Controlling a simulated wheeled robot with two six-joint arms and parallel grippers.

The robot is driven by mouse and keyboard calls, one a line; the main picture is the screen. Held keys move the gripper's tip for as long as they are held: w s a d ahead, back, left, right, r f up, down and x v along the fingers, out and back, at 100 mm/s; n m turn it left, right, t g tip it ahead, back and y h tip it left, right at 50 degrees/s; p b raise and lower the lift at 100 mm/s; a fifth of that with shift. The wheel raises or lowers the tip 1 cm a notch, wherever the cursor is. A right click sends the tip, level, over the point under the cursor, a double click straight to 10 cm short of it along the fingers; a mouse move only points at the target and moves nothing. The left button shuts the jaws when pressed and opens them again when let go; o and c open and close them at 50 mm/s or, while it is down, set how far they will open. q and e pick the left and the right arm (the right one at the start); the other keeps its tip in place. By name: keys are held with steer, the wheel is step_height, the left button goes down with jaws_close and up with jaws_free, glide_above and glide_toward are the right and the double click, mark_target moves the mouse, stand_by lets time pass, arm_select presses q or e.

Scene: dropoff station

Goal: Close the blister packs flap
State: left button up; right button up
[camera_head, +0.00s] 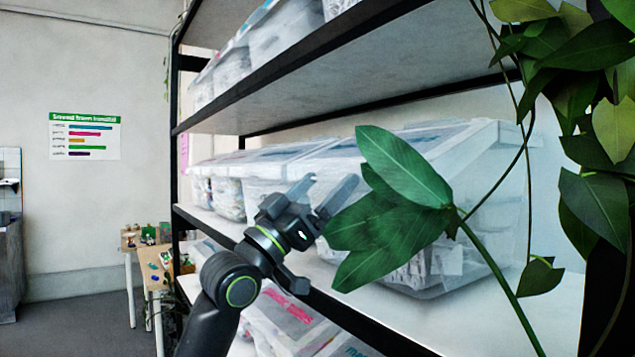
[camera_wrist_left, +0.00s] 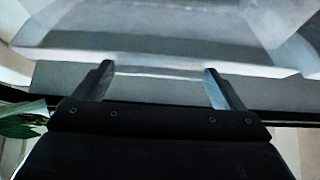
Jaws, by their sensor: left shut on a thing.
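My left gripper (camera_head: 325,187) reaches up from the lower left to the middle shelf, in front of the clear lidded bins. Its two fingers stand well apart. In the left wrist view, the gripper (camera_wrist_left: 159,72) has its fingertips at the lower edge of a pale translucent bin panel (camera_wrist_left: 155,45), and the gripper is shut on a part of that bin. The exact hold is hard to see. The large clear bin (camera_head: 492,200) behind the leaves has a whitish lid. I cannot read which bin holds the blister packs. My right gripper is not in view.
Green leaves (camera_head: 402,165) hang in front of the large bin, close to my left gripper. The upper shelf (camera_head: 330,85) runs above it. More bins (camera_head: 290,318) stand on the lower shelf. A small table (camera_head: 158,275) stands at the left, with open floor (camera_head: 75,325) before it.

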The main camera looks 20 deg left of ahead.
arm_select(q)
steer(key=shift+w+f, duration=0.2)
steer(key=shift+f, duration=0.4)
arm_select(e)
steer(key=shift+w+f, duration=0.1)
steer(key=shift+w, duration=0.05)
arm_select(q)
steer(key=shift+f, duration=0.1)
steer(key=o, duration=1)
steer(key=shift+d, duration=0.1)
steer(key=shift+o, duration=0.5)
steer(key=shift+w+d, duration=0.2)
steer(key=shift+w, duration=0.1)
steer(key=b+v, duration=0.3)
steer(key=v, duration=1.4)
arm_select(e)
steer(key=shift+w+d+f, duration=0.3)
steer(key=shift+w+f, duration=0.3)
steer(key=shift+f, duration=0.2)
arm_select(q)
steer(key=shift+s+f, duration=0.15)
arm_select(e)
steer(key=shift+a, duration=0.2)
